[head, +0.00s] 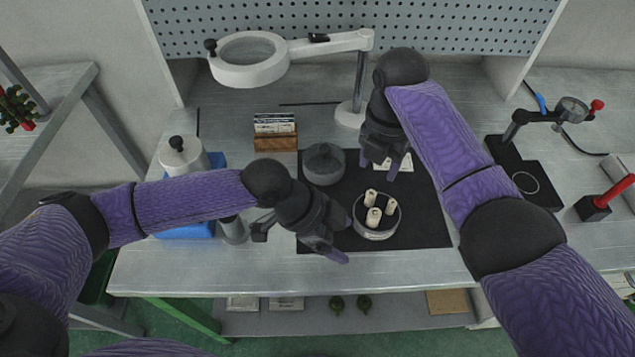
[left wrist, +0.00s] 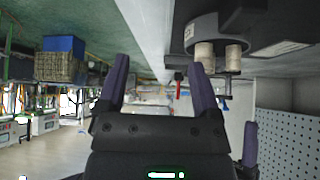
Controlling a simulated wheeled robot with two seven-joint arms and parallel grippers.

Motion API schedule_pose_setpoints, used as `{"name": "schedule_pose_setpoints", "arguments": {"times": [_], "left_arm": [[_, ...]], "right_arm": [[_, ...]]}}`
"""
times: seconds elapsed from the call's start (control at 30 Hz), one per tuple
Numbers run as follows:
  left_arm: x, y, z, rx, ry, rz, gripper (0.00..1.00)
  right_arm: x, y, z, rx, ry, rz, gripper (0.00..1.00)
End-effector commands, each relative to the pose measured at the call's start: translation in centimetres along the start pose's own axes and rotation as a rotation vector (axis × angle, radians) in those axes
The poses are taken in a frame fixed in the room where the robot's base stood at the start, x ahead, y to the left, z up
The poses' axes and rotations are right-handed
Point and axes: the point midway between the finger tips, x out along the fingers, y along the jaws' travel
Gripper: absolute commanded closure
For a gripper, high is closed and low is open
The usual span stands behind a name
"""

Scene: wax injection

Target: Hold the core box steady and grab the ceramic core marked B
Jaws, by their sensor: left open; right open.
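The core box (head: 375,233) is a round grey container on the black mat. Several pale ceramic cores (head: 373,217) stand in it; I cannot read any letter on them. My left gripper (head: 338,240) is open and empty, just left of the box. In the left wrist view its fingers (left wrist: 160,80) are spread with nothing between them, and the box (left wrist: 203,33) with its cores (left wrist: 205,55) shows at the upper right. My right gripper (head: 379,172) is open and empty above and behind the box, its fingers pointing down at the mat.
A grey round lidded pot (head: 323,163) stands on the black mat (head: 428,228) behind my left gripper. A card holder (head: 275,142) is farther back. A magnifier lamp (head: 249,60) rises behind. A dial gauge stand (head: 525,165) is at right. The mat's right part is clear.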

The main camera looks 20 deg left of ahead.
Motion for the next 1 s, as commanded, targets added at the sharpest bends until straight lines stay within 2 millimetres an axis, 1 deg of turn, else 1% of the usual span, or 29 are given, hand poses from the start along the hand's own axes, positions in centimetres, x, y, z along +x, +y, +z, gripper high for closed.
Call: {"name": "schedule_pose_setpoints", "arguments": {"times": [0.03, 0.1, 0.2, 0.27, 0.3, 0.37, 0.6, 0.7, 0.83, 1.0], "left_arm": [[-1.0, -2.1, 0.4, -0.024, -0.060, -0.020, 0.18], [-2.5, -4.4, 0.9, -0.069, -0.140, -0.036, 0.18], [-4.2, -6.4, 1.4, -0.121, -0.214, -0.050, 0.18], [-4.6, -7.0, 1.5, -0.138, -0.237, -0.052, 0.18], [-4.5, -7.1, 1.6, -0.144, -0.245, -0.051, 0.18], [-3.7, -7.2, 1.9, -0.148, -0.249, -0.050, 0.18], [1.6, -7.3, 3.3, -0.147, -0.248, -0.050, 0.18], [3.3, -7.4, 3.7, -0.147, -0.248, -0.051, 0.18], [4.4, -7.5, 4.0, -0.146, -0.247, -0.053, 0.18], [4.7, -7.5, 4.1, -0.145, -0.248, -0.053, 0.18]], "right_arm": [[0.0, 0.0, 0.0, 0.000, 0.000, 0.000, 0.41], [0.0, 0.0, 0.0, 0.000, 0.000, 0.000, 0.41], [0.0, 0.0, 0.0, 0.000, 0.000, 0.000, 0.41], [0.0, 0.0, 0.0, 0.000, 0.000, 0.000, 0.41], [0.0, 0.0, 0.0, 0.000, 0.000, 0.000, 0.41], [0.0, 0.0, 0.0, 0.000, 0.000, 0.000, 0.41], [0.0, 0.0, 0.0, 0.000, 0.000, 0.000, 0.41], [0.0, 0.0, 0.0, 0.000, 0.000, 0.000, 0.41], [0.0, 0.0, 0.0, 0.000, 0.000, 0.000, 0.41], [0.0, 0.0, 0.0, 0.000, 0.000, 0.000, 0.41]]}}
